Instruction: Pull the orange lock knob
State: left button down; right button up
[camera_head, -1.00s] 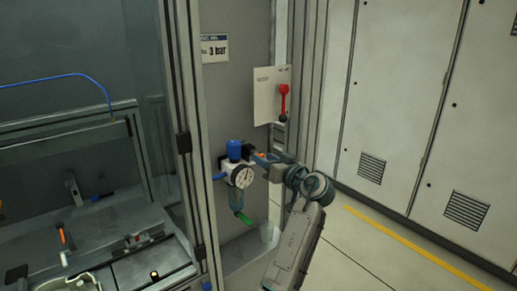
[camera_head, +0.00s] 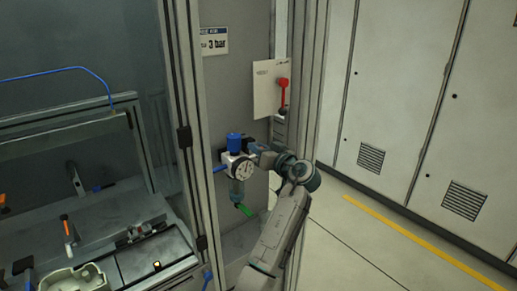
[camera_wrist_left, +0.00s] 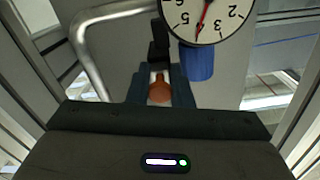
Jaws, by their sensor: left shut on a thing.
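The orange lock knob (camera_wrist_left: 159,91) shows in the left wrist view between the two dark fingers of my left gripper (camera_wrist_left: 162,88), which is shut on it. In the head view my left gripper (camera_head: 257,153) reaches the right side of the regulator unit, and the knob is hidden there. The unit has a blue top knob (camera_head: 234,143), a round white pressure gauge (camera_head: 243,168) and a green piece (camera_head: 244,209) at its bottom. The gauge also shows close up in the left wrist view (camera_wrist_left: 222,18). My right gripper is not in view.
A red lever (camera_head: 283,92) on a pale plate (camera_head: 265,88) is above my left gripper. A "3 bar" sign (camera_head: 214,41) is on the grey panel. A metal frame post (camera_head: 187,140) stands left of the unit. Grey cabinets (camera_head: 410,90) stand right, beyond clear floor.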

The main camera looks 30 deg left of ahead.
pick_arm(q)
jog(key=shift+s+d+f+b, duration=0.2)
jog(key=shift+d+f+b, duration=0.15)
jog(key=shift+d+b, duration=0.55)
jog(key=shift+s+d+r+b, duration=0.15)
jog(key=shift+d+r+b, duration=0.05)
jog(key=shift+b, duration=0.2)
jog(key=c, duration=1.3)
grip_release()
jog(key=shift+d, duration=0.1)
jog(key=shift+c, duration=0.2)
jog(key=shift+o, duration=0.2)
jog(key=shift+s+d+r, duration=0.1)
jog(key=shift+d+r, duration=0.05)
